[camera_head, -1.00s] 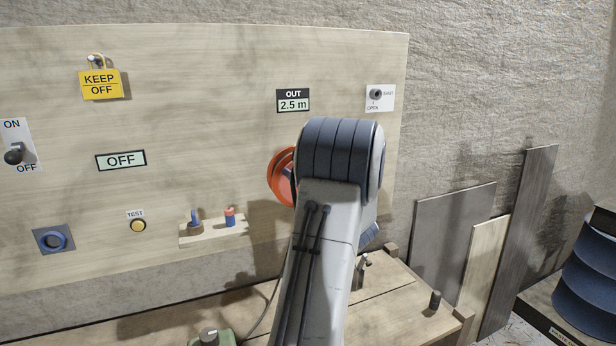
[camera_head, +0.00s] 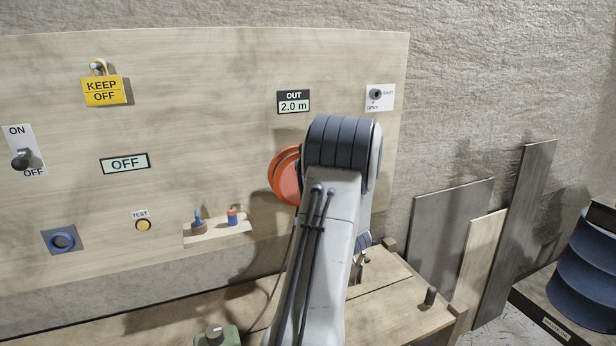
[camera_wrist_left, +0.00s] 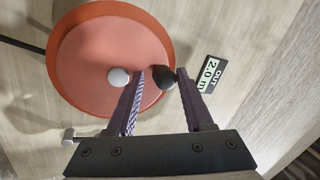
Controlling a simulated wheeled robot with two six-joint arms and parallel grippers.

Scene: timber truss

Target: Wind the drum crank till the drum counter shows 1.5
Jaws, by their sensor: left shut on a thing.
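The orange-red drum (camera_head: 286,177) is on the upright wooden board, partly hidden by my left arm in the head view. Its round face (camera_wrist_left: 100,60) fills the upper left of the left wrist view, with a pale hub (camera_wrist_left: 118,77) at its middle. The black crank knob (camera_wrist_left: 164,77) sits between the fingers of my left gripper (camera_wrist_left: 161,73), which is shut on it, to the right of the hub. The drum counter (camera_head: 294,102) reads OUT 2.0 m and also shows in the left wrist view (camera_wrist_left: 209,74). My right gripper is not in view.
Left on the board are a yellow KEEP OFF tag (camera_head: 105,91), an ON/OFF switch (camera_head: 22,160), an OFF display (camera_head: 125,163) and a TEST button (camera_head: 143,225). A small shelf (camera_head: 217,233) holds two pegs. A wooden bench (camera_head: 395,310) runs below the board.

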